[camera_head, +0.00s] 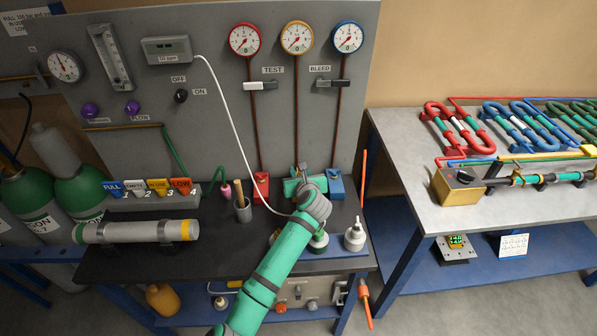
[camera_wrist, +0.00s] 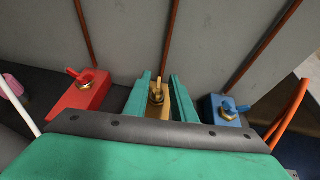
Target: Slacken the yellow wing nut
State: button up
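The yellow wing nut (camera_wrist: 156,90) sits on a yellow block (camera_wrist: 158,112) at the foot of the middle pipe. In the wrist view it shows between the two green fingers of my gripper (camera_wrist: 159,78). The fingers are apart, one on each side of the nut, with a visible gap to it. I cannot tell how far the fingertips are above or in front of the nut. In the head view my gripper (camera_head: 300,184) covers most of the yellow block.
A red block (camera_wrist: 82,92) with a red wing nut stands left and a blue block (camera_wrist: 222,112) with a blue wing nut stands right, both close by. Red, yellow and blue gauges (camera_head: 297,38) hang above. A white cable and an orange rod (camera_head: 363,185) flank the area.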

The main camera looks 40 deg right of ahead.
jog(key=shift+w, duration=0.1)
grip_shut()
jog(key=shift+d+n+y, duration=0.1)
jog(key=shift+n+y, duration=0.2)
jog(key=shift+d+n+t+y, duration=0.15)
jog(key=shift+n+t+y, duration=0.35)
jog(key=shift+n+y, duration=0.35)
jog(key=n+y, duration=0.4)
jog(key=y, duration=0.1)
jog(key=shift+d+n+y, duration=0.2)
jog(key=shift+n+y, duration=0.05)
jog(key=n+y, duration=0.2)
jog(key=n+g+y, duration=0.1)
jog(key=n+y, duration=0.1)
jog(key=shift+g+y, duration=0.3)
jog(key=shift+y, duration=0.1)
jog(key=shift+n+y, duration=0.3)
jog(key=shift+n, duration=0.1)
jog(key=shift+f+n+g+y, duration=0.2)
jog(key=shift+n+g+y, duration=0.6)
jog(key=shift+n+y, duration=0.15)
